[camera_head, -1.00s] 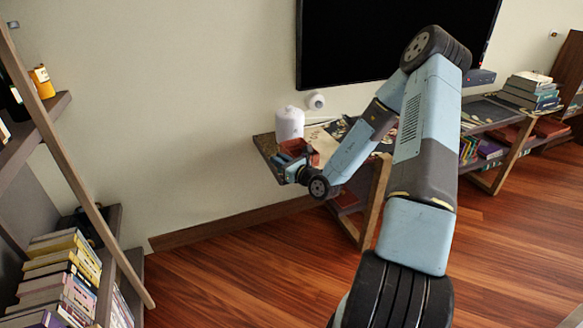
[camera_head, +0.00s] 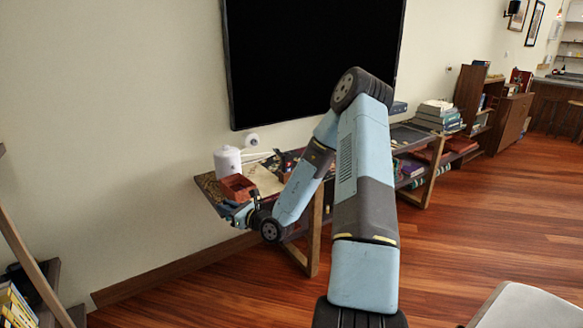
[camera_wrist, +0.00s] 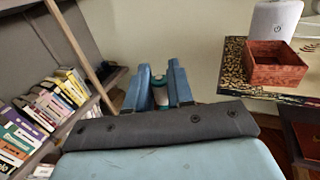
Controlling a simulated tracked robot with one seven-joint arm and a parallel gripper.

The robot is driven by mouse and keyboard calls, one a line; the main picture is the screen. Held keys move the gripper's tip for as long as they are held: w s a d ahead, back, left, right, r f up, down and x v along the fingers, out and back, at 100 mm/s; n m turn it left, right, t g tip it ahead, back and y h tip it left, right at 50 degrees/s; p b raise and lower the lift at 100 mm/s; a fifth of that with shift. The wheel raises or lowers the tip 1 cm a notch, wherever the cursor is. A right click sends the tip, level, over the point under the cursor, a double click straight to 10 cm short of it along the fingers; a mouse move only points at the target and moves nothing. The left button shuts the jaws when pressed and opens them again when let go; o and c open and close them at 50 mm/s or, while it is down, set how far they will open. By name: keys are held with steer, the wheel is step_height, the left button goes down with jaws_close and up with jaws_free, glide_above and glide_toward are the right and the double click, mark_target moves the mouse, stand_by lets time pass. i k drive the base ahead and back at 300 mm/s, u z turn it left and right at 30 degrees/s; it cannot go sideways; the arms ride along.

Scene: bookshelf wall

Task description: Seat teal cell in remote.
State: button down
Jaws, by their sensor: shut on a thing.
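My gripper (camera_wrist: 160,72) shows in the wrist view, with its two blue fingers shut on a small cylinder with a teal band, the teal cell (camera_wrist: 160,95). The cell sits between the fingers, its lower part hidden by my dark wrist edge. In the head view my gripper (camera_head: 238,213) is at the near left end of the low shelf table (camera_head: 207,186), just in front of the red-brown open box. The cell is too small to make out there. I cannot pick out the remote in either view.
The red-brown box (camera_head: 238,187) stands at the table's left end, beside a white canister (camera_head: 228,162). Papers and small items lie behind my arm. A bookshelf (camera_wrist: 60,100) with many books is at left. A large black screen (camera_head: 310,60) hangs above. The floor in front is open.

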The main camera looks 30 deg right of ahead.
mark_target(287, 162)
steer(key=u, duration=0.4)
steer(key=i, duration=1.15)
steer(key=u, duration=0.8)
steer(key=i, duration=0.35)
steer(key=z, duration=1.35)
steer(key=k, duration=0.3)
steer(key=z, duration=0.65)
